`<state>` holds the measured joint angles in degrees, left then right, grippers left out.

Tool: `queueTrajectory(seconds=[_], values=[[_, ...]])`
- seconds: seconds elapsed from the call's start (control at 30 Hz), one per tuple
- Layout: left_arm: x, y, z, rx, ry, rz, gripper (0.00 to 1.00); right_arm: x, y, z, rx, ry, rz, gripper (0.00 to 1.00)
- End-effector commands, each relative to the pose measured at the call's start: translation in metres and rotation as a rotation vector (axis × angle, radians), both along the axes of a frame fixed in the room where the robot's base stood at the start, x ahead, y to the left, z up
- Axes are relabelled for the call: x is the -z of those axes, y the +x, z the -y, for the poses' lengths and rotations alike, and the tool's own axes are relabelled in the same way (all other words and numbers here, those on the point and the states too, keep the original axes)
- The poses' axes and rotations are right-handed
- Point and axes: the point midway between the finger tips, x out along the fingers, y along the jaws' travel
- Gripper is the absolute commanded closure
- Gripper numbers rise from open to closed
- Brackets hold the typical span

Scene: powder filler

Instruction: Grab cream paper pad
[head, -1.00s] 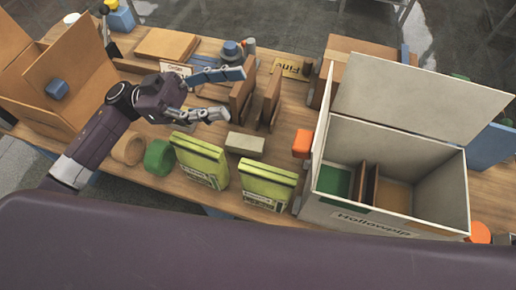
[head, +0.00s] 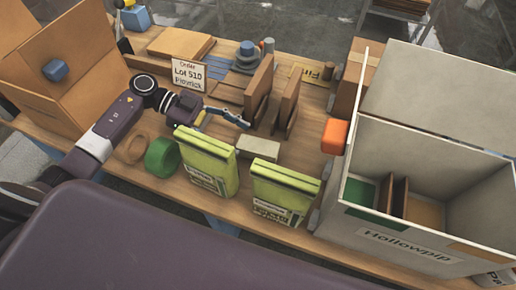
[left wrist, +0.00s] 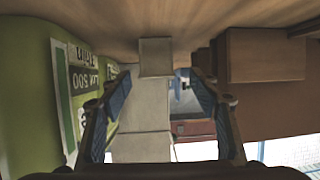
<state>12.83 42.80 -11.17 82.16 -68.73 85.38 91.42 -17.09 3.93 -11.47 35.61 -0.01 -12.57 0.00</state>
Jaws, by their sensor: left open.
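The cream paper pad (head: 258,147) is a small pale block lying on the table behind the two green bags. In the left wrist view a pale block, likely the pad (left wrist: 156,58), shows between my fingertips and a little beyond them. My left gripper (head: 235,124) is just left of the pad, close to it but apart. Its blue-padded fingers stand spread and empty in the left wrist view (left wrist: 162,92). In the head view its nearer finger is partly hidden. My right gripper is not in view.
Green bags (head: 206,163) (head: 284,193) stand upright in front of the pad. Brown upright dividers (head: 259,88) are behind it. An orange block (head: 335,137) and the large open Hollowpip box (head: 400,242) are to the right.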

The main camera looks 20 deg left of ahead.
Motion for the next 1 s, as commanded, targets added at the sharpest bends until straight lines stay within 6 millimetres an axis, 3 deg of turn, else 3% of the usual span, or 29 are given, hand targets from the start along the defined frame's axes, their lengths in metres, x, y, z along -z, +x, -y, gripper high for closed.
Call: queueTrajectory(seconds=[0.3,0.6,0.93,1.0], values=[[0.018,-0.002,0.039,0.0,-0.003,0.0,0.44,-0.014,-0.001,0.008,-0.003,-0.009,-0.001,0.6],[0.021,-0.002,0.043,0.0,-0.001,0.0,0.45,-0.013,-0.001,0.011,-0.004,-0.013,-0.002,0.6],[0.021,-0.002,0.043,0.0,-0.001,0.0,0.81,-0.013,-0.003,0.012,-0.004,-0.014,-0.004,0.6],[0.021,-0.002,0.043,0.0,-0.001,0.001,0.81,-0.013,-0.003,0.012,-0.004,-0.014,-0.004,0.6]])
